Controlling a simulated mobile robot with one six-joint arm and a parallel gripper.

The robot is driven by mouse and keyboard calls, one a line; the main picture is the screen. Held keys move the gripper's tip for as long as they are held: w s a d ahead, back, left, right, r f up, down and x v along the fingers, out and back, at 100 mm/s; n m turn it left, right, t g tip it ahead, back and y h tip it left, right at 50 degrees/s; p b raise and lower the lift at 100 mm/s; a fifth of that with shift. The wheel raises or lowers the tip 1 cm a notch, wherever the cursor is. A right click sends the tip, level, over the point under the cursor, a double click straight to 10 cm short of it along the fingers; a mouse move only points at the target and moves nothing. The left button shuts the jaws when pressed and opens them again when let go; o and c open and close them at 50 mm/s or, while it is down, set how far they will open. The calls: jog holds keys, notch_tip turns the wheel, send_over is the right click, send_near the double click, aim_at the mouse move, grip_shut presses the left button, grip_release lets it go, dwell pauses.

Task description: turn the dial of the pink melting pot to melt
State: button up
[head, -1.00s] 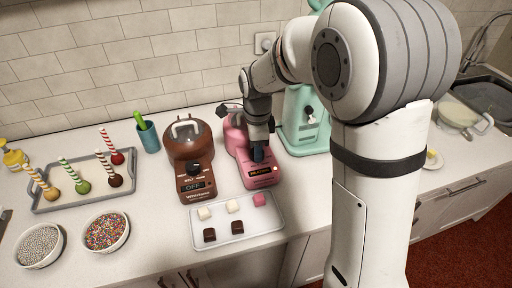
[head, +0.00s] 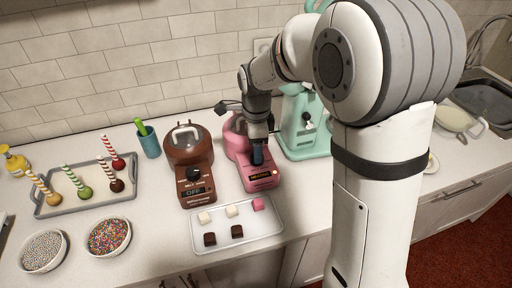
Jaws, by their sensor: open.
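The pink melting pot (head: 236,148) stands on the counter, right of the brown melting pot (head: 188,152). Its front panel has a small lit display (head: 262,176) with orange text too small to read. My gripper (head: 257,160) points down over the front of the pink pot, where the dial sits. The gripper hides the dial, and I cannot tell whether the fingers touch it. The jaws are open. The brown pot has a black dial (head: 193,174) and a display reading OFF.
A white tray (head: 262,232) with several dark, white and pink cubes lies in front of the pots. A mint-green machine (head: 302,135) stands close to the right of my gripper. Cake pops on a grey tray (head: 84,207) and two sprinkle bowls (head: 108,236) are at left.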

notch_tip(320, 180, up, 5)
jog(key=p, duration=0.3)
jog(key=shift+s+r, duration=0.1)
jog(key=s+d+r+n+t, duration=0.1)
jog(key=s+d+r+n, duration=0.2)
jog(key=s+d+n, duration=0.4)
jog(key=s+d+r+n+t, duration=0.2)
jog(key=s+d+r+n, duration=0.2)
jog(key=s+d+n, duration=0.3)
jog(key=s+n, duration=0.3)
jog(key=s, duration=0.3)
